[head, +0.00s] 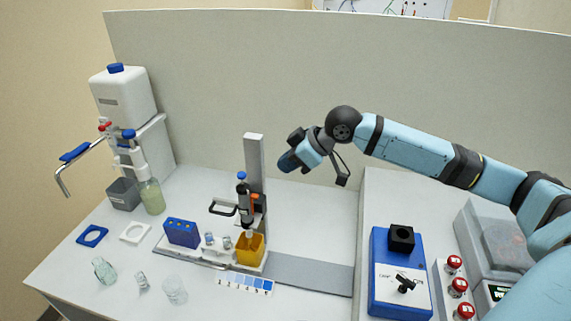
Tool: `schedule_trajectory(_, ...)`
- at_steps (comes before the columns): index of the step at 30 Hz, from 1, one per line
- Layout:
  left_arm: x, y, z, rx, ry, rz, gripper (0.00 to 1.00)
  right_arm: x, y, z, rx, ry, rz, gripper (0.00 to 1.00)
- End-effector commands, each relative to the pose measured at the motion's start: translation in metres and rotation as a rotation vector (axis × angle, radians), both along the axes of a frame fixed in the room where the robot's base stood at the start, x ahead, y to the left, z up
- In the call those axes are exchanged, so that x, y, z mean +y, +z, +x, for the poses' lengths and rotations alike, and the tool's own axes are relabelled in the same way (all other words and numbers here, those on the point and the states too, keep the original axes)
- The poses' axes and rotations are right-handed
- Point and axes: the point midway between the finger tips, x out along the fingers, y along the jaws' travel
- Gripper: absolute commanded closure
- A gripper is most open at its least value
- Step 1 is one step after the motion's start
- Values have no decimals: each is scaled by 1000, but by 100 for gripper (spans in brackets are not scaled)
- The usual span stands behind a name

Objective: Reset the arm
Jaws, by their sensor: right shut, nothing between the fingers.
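My right arm (420,150) comes in from the right, light blue with black joints, and is raised above the bench. My right gripper (341,181) hangs at the end of it, shut and empty, in front of the grey back panel. My left gripper is not in view.
On the left stand a white dispenser tank (122,95), a bottle (151,197) and small glassware (174,290). A blue rack (182,233) and yellow container (250,249) sit by the stand. Bench below the gripper is clear.

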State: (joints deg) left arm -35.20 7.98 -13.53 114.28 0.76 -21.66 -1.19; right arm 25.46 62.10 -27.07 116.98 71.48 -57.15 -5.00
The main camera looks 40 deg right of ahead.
Motion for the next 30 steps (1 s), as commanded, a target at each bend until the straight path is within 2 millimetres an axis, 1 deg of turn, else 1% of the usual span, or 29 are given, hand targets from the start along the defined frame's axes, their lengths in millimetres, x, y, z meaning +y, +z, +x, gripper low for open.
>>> schedule_trajectory(8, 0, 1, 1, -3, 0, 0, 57, 0, -1, 0, 0, 0, 0, 100)
schedule_trajectory(11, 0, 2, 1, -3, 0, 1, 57, 6, -10, -1, -2, -1, 8, 100)
schedule_trajectory(14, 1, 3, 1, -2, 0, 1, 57, 20, -34, -2, -15, -6, 33, 100)
schedule_trajectory(17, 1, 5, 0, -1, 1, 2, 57, 42, -71, -9, -39, -25, 69, 100)
schedule_trajectory(18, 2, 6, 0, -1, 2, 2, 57, 51, -88, -13, -49, -36, 86, 100)
schedule_trajectory(20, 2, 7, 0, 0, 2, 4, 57, 64, -111, -21, -68, -58, 109, 100)
schedule_trajectory(21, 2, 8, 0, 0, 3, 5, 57, 73, -127, -28, -78, -74, 123, 100)
schedule_trajectory(23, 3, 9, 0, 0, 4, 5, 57, 85, -148, -39, -95, -102, 143, 100)
schedule_trajectory(24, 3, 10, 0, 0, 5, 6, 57, 92, -163, -48, -104, -122, 155, 100)
schedule_trajectory(26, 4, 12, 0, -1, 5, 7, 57, 103, -183, -63, -116, -155, 170, 100)
schedule_trajectory(27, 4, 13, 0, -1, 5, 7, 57, 109, -195, -73, -125, -178, 177, 100)
schedule_trajectory(29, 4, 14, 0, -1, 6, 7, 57, 118, -213, -90, -135, -213, 186, 100)
schedule_trajectory(30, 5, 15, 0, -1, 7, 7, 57, 123, -225, -103, -142, -237, 188, 100)
